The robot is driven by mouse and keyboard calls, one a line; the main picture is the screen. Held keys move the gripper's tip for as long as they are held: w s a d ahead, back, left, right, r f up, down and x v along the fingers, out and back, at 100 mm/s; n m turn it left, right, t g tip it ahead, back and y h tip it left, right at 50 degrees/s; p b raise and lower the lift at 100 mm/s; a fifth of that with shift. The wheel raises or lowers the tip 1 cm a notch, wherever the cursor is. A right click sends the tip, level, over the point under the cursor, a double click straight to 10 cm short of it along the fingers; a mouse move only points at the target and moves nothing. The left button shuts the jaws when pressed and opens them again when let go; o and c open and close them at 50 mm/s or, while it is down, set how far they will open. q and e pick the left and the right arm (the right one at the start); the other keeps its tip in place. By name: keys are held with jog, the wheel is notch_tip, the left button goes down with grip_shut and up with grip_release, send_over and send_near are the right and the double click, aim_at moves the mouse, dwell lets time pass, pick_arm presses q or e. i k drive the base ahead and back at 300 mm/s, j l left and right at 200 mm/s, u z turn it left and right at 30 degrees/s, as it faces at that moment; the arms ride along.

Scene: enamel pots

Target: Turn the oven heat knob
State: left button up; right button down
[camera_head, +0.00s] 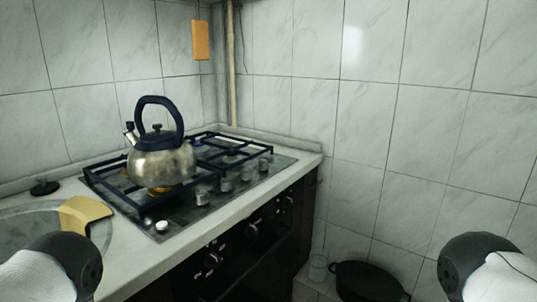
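The black oven front (235,265) is below the counter, facing right. Several silvery knobs or handles sit along it, among them one at the near end (212,261), one in the middle (252,229) and one farther back (286,201). Which of them is the oven heat knob I cannot tell. More knobs (226,184) stand in a row on the hob's top, with a whitish one (161,226) at its near corner. Only rounded dark and white parts of my arms show in the lower left and lower right corners. Neither gripper is in view, and nothing of mine touches a knob.
A steel kettle (163,164) with a dark blue handle stands on the gas hob (185,207). A sink (35,232) with a tan board (85,211) is at left.

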aim_at(213, 261)
jog(key=i+l+u, duration=0.45)
jog(key=l, duration=0.2)
jog(key=i+l+u, duration=0.1)
jog(key=l+u, duration=0.15)
jog(key=l, duration=0.15)
jog(key=l+u, duration=0.2)
jog(key=l, duration=0.2)
jog(key=k+l+u, duration=0.1)
jog(key=l+u, duration=0.35)
jog(key=l, duration=0.3)
jog(key=k+l+u, duration=0.45)
jog(key=l, duration=0.2)
jog(key=i+l, duration=0.05)
jog(key=i, duration=0.05)
